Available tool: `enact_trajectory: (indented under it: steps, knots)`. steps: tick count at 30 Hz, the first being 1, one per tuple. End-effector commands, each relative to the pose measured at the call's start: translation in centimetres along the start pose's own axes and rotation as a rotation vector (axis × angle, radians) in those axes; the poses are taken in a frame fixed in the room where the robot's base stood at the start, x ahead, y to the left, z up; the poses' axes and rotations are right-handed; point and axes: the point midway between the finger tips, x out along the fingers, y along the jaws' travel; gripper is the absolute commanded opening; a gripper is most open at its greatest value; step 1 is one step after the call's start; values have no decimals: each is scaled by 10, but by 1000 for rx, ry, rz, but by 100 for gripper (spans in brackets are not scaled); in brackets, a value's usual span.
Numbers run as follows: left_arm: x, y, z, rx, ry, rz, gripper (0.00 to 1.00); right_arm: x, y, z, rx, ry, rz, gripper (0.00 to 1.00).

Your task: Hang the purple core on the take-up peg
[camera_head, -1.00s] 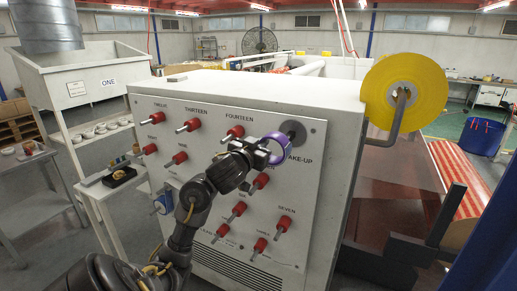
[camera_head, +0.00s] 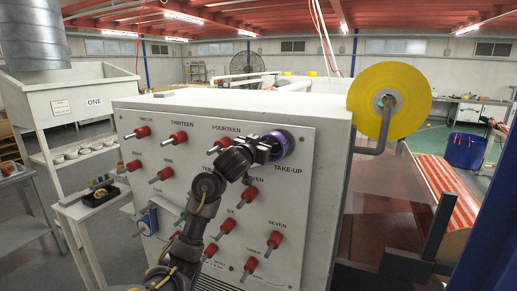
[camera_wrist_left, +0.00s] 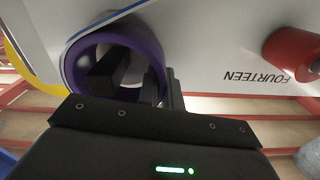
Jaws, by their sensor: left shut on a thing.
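The purple core (camera_head: 271,150) is a short ring at the upper right of the machine's front panel, by the TAKE-UP label. The dark grey round end of the take-up peg (camera_head: 284,139) shows within the ring's outline in the head view. I cannot tell whether the core is around the peg or just in front of it. My left gripper (camera_head: 264,151) is shut on the core's wall from the left. In the left wrist view one dark finger is inside the purple core (camera_wrist_left: 155,45) and the other outside. My right gripper is not in view.
Several red-sleeved pegs, such as peg FOURTEEN (camera_head: 225,141), stick out of the panel left of and below the core. A yellow roll (camera_head: 362,100) hangs on a bent arm at right. A side table (camera_head: 75,210) stands at left.

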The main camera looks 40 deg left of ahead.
Motion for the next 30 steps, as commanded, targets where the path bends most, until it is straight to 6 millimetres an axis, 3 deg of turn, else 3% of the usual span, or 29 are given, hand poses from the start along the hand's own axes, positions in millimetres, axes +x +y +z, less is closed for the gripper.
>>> enact_trajectory:
  steps: [17,30]
  knots:
    - [3,1,1,1,0,0,0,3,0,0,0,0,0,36]
    - [3,8,17,1,0,1,0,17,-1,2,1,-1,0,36]
